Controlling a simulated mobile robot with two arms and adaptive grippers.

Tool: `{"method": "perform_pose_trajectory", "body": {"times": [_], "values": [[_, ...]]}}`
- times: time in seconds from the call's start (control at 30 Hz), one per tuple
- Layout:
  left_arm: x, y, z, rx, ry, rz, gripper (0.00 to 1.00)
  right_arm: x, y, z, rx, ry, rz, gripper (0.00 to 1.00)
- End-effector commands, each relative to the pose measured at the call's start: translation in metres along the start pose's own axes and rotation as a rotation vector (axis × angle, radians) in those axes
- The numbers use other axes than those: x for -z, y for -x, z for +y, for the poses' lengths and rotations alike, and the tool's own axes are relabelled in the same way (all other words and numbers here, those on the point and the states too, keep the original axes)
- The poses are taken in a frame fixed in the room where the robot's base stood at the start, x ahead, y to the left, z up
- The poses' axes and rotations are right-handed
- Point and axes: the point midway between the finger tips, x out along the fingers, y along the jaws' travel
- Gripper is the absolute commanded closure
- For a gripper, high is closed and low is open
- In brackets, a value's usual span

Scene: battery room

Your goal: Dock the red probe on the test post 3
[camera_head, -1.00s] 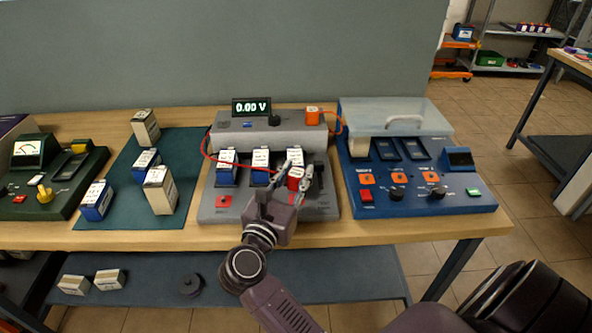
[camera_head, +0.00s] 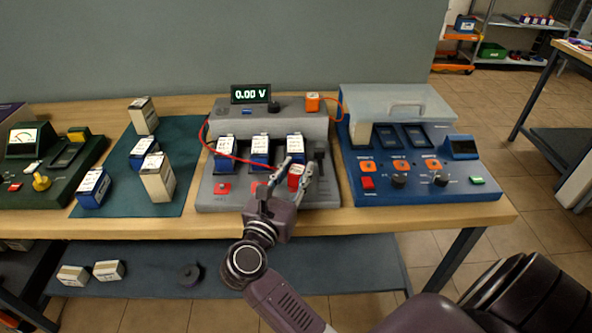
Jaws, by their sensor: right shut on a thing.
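The red probe (camera_head: 295,178) is between the fingers of my right gripper (camera_head: 298,173), which is shut on it. It is over the front right of the grey tester (camera_head: 207,198), in front of the third blue battery (camera_head: 296,147). A red cable (camera_head: 232,157) runs from the tester's left side to the probe. Red posts show on the front strip, the left one (camera_head: 222,188) clearly and the middle one (camera_head: 258,189) partly. Test post 3 is hidden behind the gripper and probe, so I cannot tell whether the probe touches it. My left gripper is not in view.
A blue charger (camera_head: 470,190) with a clear lid (camera_head: 385,98) stands close on the right. A green mat (camera_head: 125,195) with several batteries lies left, beside a dark green meter unit (camera_head: 75,165). An orange plug (camera_head: 312,102) sits at the tester's back. The wooden front edge is clear.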

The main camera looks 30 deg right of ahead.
Motion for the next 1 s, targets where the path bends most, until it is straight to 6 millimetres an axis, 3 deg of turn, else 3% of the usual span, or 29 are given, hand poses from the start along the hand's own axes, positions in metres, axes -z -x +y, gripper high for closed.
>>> {"method": "perform_pose_trajectory", "body": {"times": [1.0], "values": [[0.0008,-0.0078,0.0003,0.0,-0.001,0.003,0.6,0.0001,0.0005,0.0002,0.0,-0.001,0.0,0.97]]}}
